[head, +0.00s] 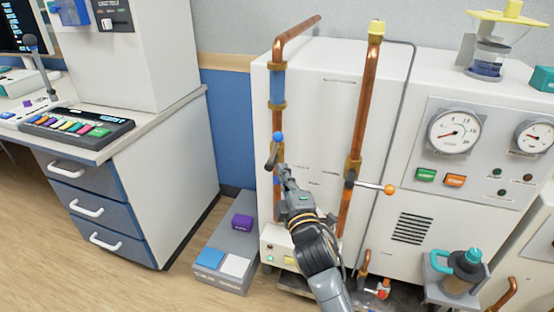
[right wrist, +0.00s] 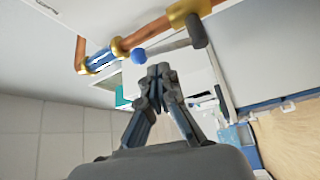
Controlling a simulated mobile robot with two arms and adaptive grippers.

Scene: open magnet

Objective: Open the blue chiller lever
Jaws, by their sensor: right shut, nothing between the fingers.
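The chiller lever's blue ball knob (head: 278,136) is on the left copper pipe (head: 279,116) in the head view. The lever points upward, roughly along the pipe, from a dark valve part (head: 271,160). In the right wrist view the blue knob (right wrist: 138,56) sits at the end of a grey rod, just beyond and left of my fingertips. My right gripper (head: 283,172) is shut and empty, a little below the knob in the head view. Its closed fingers also show in the right wrist view (right wrist: 158,74). Contact with the lever cannot be made out. My left gripper is out of view.
The right copper pipe (head: 364,110) carries an orange-knobbed lever (head: 389,189) pointing right. The white cabinet (head: 322,85) stands behind both pipes. A grey step (head: 229,246) with coloured blocks is on the floor at left. A desk with drawers (head: 75,185) stands farther left.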

